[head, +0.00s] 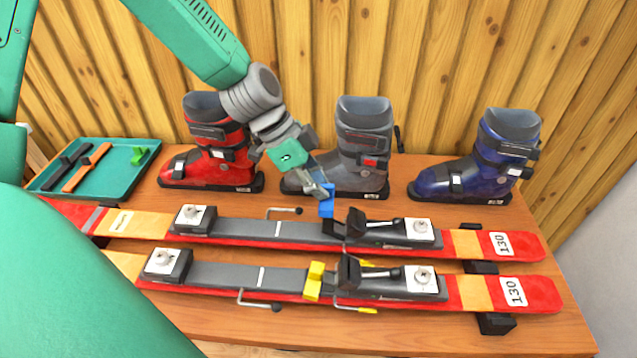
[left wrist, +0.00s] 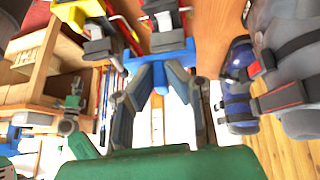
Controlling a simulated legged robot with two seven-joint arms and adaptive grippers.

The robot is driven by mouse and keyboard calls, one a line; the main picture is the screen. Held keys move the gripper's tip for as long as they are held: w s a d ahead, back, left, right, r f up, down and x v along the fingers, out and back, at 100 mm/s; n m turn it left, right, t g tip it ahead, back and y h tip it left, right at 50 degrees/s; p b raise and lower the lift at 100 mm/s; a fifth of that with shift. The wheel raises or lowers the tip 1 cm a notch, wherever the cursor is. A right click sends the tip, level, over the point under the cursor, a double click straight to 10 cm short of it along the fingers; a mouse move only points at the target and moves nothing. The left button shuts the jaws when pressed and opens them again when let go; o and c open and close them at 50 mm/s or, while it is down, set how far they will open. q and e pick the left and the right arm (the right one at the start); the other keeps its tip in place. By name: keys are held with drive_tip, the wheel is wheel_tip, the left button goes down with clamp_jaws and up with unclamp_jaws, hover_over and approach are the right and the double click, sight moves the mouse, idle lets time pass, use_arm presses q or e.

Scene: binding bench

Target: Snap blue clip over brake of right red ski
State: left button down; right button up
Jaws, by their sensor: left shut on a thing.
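My left gripper (head: 323,188) is shut on the blue clip (head: 327,205). The clip is upright at the far side of the rear red ski (head: 515,243), beside its black heel piece (head: 356,224). The picture does not show whether the clip touches the ski or its brake. In the left wrist view the blue clip (left wrist: 172,45) is between the fingertips. The front red ski (head: 535,294) lies parallel, nearer me, with a yellow clip (head: 314,281) at its binding.
A red boot (head: 208,145), a grey boot (head: 362,140) and a blue boot (head: 478,160) stand behind the skis. The grey boot is close to my left gripper.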

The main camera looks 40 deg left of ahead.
sight(319, 231)
use_arm(q)
drive_tip(key=f+b, duration=0.2)
drive_tip(key=f, duration=0.1)
drive_tip(key=f+b, duration=0.2)
drive_tip(key=shift+a, duration=0.4)
drive_tip(key=shift+d+f+b, duration=0.1)
drive_tip(key=shift+f+b, duration=0.4)
drive_tip(key=shift+f, duration=0.1)
drive_tip(key=shift+d+f, duration=0.2)
drive_tip(key=shift+f, duration=0.1)
drive_tip(key=shift+a, duration=0.2)
drive_tip(key=shift+d+r, duration=0.1)
drive_tip(key=shift+d, duration=0.05)
drive_tip(key=shift+f+b, duration=1.45)
drive_tip(key=shift+f, duration=0.55)
